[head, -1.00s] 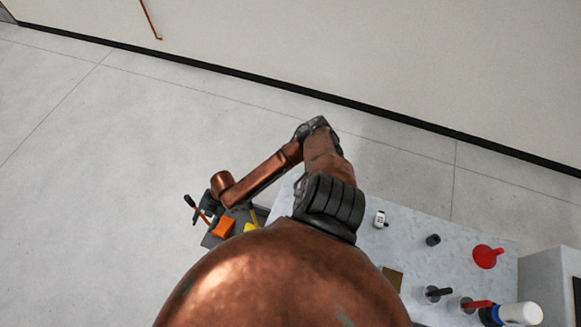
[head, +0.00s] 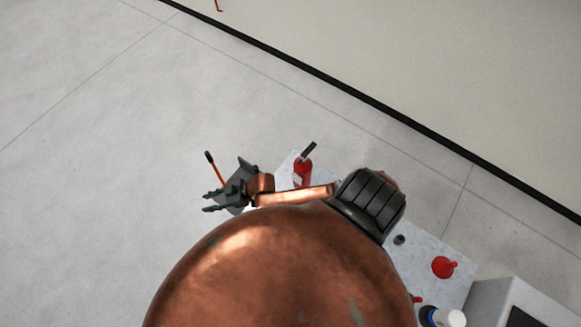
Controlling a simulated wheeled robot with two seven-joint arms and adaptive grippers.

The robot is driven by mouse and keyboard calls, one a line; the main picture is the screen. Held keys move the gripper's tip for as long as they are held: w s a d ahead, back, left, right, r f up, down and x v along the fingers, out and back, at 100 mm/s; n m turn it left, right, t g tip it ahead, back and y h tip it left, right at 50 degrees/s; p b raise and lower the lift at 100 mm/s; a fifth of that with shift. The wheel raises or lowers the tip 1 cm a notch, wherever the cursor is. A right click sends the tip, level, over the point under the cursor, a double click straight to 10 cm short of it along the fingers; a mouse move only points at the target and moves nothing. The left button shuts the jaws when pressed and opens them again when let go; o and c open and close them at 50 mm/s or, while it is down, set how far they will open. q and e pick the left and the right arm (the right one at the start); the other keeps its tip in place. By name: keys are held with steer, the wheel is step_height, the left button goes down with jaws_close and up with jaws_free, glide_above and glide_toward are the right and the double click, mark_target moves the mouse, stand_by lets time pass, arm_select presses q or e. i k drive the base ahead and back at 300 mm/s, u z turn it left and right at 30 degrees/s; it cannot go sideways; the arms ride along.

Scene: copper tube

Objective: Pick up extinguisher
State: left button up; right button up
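The red extinguisher (head: 303,172) with a black top stands at the far corner of the pale table (head: 438,244). My copper forearm crosses in front of its lower part. My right gripper (head: 207,201) is left of the extinguisher and apart from it. Its dark fingers point left, spread open, with nothing seen between them. My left gripper is not in view.
An orange-handled tool (head: 215,168) with a black end sticks up just beyond my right gripper. A red funnel-like object (head: 443,267), a small dark cylinder (head: 399,239) and a white bottle (head: 449,317) are on the table's right part. Open floor lies left.

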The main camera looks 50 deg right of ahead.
mark_target(300, 176)
steer(key=z, duration=0.2)
steer(key=k, duration=0.2)
steer(key=u, duration=0.6)
steer(key=i, duration=2.6)
steer(key=z, duration=4.4)
steer(key=i, duration=0.55)
steer(key=z, duration=0.05)
